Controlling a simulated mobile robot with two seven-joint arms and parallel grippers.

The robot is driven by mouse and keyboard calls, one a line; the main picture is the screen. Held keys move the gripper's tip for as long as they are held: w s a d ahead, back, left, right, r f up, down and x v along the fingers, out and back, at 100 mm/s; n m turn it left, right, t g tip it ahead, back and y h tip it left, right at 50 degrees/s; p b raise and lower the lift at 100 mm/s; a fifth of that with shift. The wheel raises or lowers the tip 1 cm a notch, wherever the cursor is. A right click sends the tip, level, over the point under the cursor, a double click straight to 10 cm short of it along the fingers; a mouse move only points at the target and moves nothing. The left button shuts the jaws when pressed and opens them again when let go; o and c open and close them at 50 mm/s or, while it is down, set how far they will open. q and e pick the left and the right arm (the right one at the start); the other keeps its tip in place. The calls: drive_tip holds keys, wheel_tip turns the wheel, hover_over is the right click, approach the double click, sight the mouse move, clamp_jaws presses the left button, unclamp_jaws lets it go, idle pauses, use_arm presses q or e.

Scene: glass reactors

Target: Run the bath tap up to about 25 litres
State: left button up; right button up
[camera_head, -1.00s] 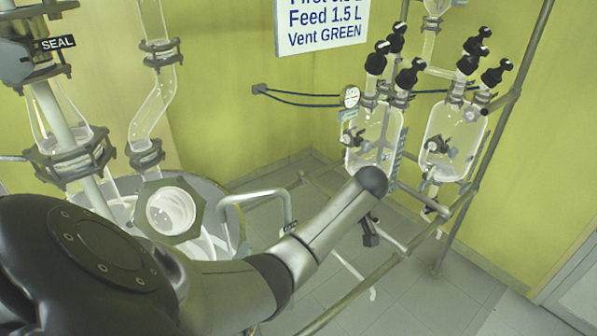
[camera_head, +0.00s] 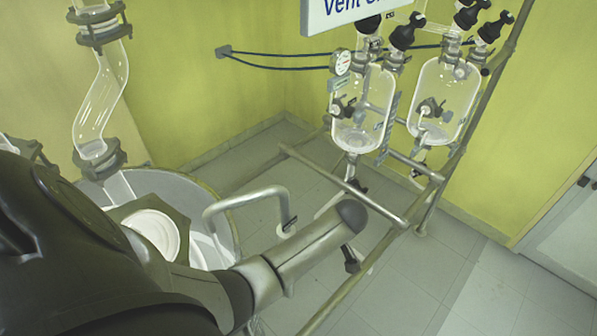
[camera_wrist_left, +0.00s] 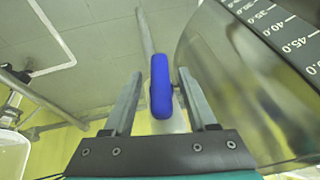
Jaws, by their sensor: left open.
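In the left wrist view a blue tap handle (camera_wrist_left: 160,85) stands between the two fingers of my open left gripper (camera_wrist_left: 160,74). The handle appears to lie near the right finger; I cannot tell whether they touch. A shiny metal bath (camera_wrist_left: 228,88) curves beside it on the right, with a black litre scale (camera_wrist_left: 285,32) showing marks such as 40 and 45. The scale's level is not readable. In the head view the bath's rim (camera_head: 213,187) shows behind my arm. My left gripper and the tap are hidden there, and my right gripper is out of view.
A bent metal pipe handle (camera_head: 248,195) stands beside the bath. Two glass vessels (camera_head: 362,110) (camera_head: 444,98) with black knobs hang on a metal frame (camera_head: 345,185) ahead. A glass column (camera_head: 103,90) rises at left. Open floor lies at lower right.

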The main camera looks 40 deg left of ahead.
use_arm(q)
drive_tip(key=shift+f, duration=0.15)
drive_tip(key=shift+s+d, duration=0.1)
clamp_jaws()
idle(0.3)
